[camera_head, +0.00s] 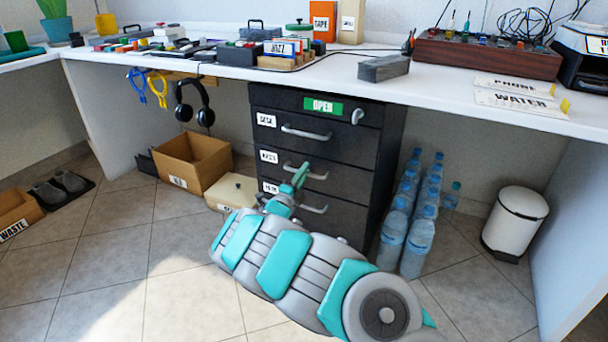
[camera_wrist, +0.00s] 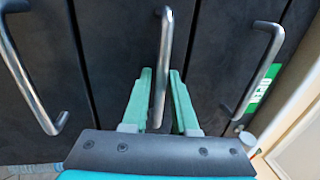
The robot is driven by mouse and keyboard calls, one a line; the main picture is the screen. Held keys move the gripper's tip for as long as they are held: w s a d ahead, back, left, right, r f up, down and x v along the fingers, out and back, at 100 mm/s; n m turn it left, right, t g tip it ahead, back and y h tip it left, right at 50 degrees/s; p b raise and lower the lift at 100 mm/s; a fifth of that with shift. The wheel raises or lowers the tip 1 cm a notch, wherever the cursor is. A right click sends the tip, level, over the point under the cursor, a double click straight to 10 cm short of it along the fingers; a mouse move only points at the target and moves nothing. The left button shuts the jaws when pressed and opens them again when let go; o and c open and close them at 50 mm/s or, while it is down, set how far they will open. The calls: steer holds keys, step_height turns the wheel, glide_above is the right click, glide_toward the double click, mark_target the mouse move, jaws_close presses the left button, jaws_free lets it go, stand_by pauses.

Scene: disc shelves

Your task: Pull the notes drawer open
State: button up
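The black drawer cabinet (camera_head: 385,140) stands under the desk, its drawers stacked and looking shut. Each drawer has a metal bar handle and a small white label; the middle and lower labels are too small to read surely. My gripper (camera_head: 297,177) is at the middle drawer's handle (camera_head: 315,174). In the wrist view, my gripper's (camera_wrist: 160,80) two green fingers stand apart, one on each side of that handle (camera_wrist: 163,50), with gaps showing. The upper handle (camera_wrist: 257,65) is to the right there, and the lower handle (camera_wrist: 28,80) to the left.
A green OPEN sign (camera_head: 323,107) marks the cabinet's top. Water bottles (camera_head: 417,240) stand right of it, with a white bin (camera_head: 514,222) beyond. A cardboard box (camera_head: 193,160) and a cream box (camera_head: 231,191) are on the floor to the left. The tiled floor in front is largely clear.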

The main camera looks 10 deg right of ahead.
steer(key=shift+c, duration=0.4)
jaws_close()
stand_by(1.0)
